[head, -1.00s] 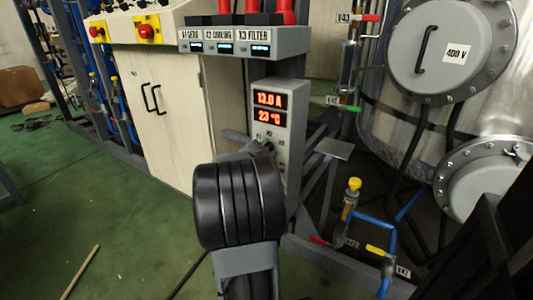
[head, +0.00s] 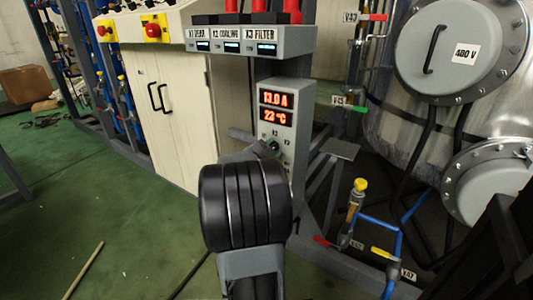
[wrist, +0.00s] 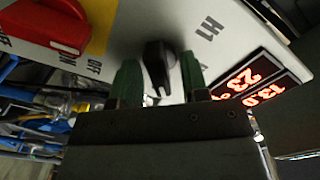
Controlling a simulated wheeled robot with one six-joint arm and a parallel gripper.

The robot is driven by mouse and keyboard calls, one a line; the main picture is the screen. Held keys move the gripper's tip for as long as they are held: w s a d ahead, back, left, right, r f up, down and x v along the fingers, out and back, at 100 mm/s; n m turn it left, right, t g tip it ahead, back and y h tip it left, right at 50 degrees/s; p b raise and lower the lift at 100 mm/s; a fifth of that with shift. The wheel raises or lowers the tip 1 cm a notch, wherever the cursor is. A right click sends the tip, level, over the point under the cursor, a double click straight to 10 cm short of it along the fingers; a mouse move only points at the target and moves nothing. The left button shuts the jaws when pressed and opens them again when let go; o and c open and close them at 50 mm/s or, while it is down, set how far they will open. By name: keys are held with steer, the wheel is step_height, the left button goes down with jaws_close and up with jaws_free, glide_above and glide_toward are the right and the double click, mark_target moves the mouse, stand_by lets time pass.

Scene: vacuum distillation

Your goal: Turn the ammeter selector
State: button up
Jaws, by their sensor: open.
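The ammeter box (head: 285,92) is a grey upright panel with red displays reading 13.0 A and 23 °C. Its black selector knob (wrist: 158,62) shows in the wrist view, on the pale panel face beside the label H1. My gripper (wrist: 161,80) is open, with one green finger on each side of the knob. I cannot tell whether either finger touches it. In the head view, the lower panel and most of my gripper are hidden behind my own arm.
A red switch (wrist: 45,22) with ON and OFF marks shows at upper left in the wrist view. A grey meter row (head: 255,43) overhangs the ammeter. A cream cabinet (head: 165,110) stands left, pipes and a steel vessel (head: 430,50) right.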

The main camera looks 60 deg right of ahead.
steer(key=a+p, duration=0.3)
steer(key=a, duration=1)
steer(key=shift+a+p, duration=0.3)
steer(key=shift+a, duration=0.05)
steer(key=w+a+r+n+t+y+p, duration=0.6)
steer(key=w+a+r+n+t+p, duration=0.3)
steer(key=w+r+p, duration=0.25)
steer(key=w+a+r+n+t+y+p, duration=0.1)
steer(key=a+r+n+t+y+p, duration=0.1)
steer(key=a+r+n+y+p, duration=0.3)
steer(key=w+a+r+n+t+y+p, duration=0.1)
steer(key=a+r+n+y+p, duration=0.3)
steer(key=a, duration=0.4)
steer(key=s+a+r+n+g+y+p, duration=0.1)
steer(key=s+a+r+n+g+p, duration=0.3)
steer(key=s+n+p, duration=0.1)
steer(key=s+a+r+n+g+y+p, duration=0.2)
steer(key=s+a+r+n+g+p, duration=0.1)
steer(key=s+p, duration=0.5)
steer(key=shift+s+a+r+n+g, duration=0.4)
steer(key=shift+a+n+g, duration=0.25)
steer(key=shift+n, duration=0.55)
